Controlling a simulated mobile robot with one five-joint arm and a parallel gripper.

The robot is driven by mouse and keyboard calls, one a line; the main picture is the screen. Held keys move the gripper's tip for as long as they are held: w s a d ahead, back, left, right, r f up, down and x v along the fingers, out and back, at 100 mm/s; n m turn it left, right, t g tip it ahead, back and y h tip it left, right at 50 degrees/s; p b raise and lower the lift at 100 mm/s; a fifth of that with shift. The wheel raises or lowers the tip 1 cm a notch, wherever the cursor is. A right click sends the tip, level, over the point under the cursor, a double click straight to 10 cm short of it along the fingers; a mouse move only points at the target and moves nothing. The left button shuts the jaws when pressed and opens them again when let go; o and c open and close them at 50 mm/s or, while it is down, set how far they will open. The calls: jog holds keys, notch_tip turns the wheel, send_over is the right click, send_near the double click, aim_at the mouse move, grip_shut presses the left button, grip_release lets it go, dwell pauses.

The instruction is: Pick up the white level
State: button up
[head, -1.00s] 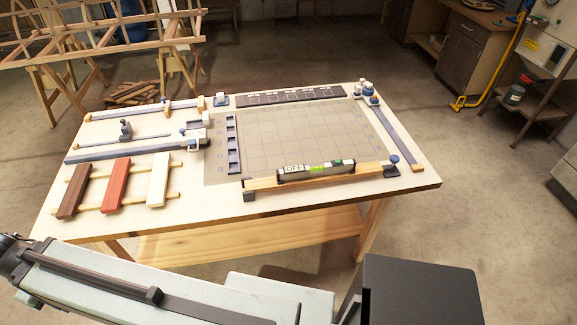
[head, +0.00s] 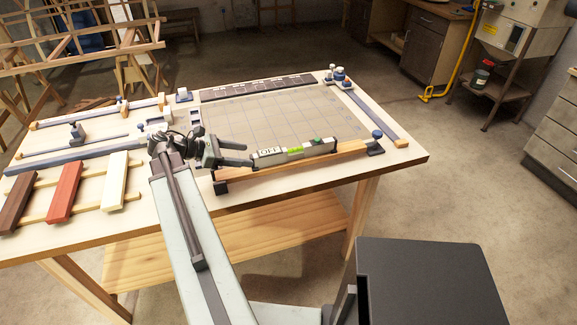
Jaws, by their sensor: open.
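The white level (head: 294,151) rests along a wooden lath (head: 347,150) at the front edge of the gridded board on the workbench. It has a dark-lettered label at its left, a green vial in the middle and a green spot near its right end. My gripper (head: 246,155) is just left of the level, with its fingers pointing right towards the level's left end. The jaws are open and nothing is seen between them. Whether a fingertip touches the level I cannot tell. My arm covers part of the bench left of the board.
The gridded board (head: 270,115) has a dark strip (head: 259,88) behind it. A clamp bar (head: 370,114) lies to the right. Brown, red (head: 65,192) and cream (head: 115,181) slats lie at the left on rails. More clamps lie behind them. The board's middle is clear.

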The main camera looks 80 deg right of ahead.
aim_at(257, 153)
jog(key=s, duration=0.2)
jog(key=s+d, duration=0.1)
jog(key=shift+r+g, duration=0.25)
jog(key=shift+g, duration=0.15)
jog(key=shift+b+x, duration=0.45)
jog(key=shift+x, duration=0.45)
jog(key=x, duration=0.2)
jog(key=b+x, duration=0.1)
jog(key=x, duration=0.2)
jog(key=shift+s+r, duration=0.15)
jog(key=shift+s, duration=0.35)
jog(key=shift+a, duration=0.1)
grip_shut()
jog(key=shift+r, duration=0.1)
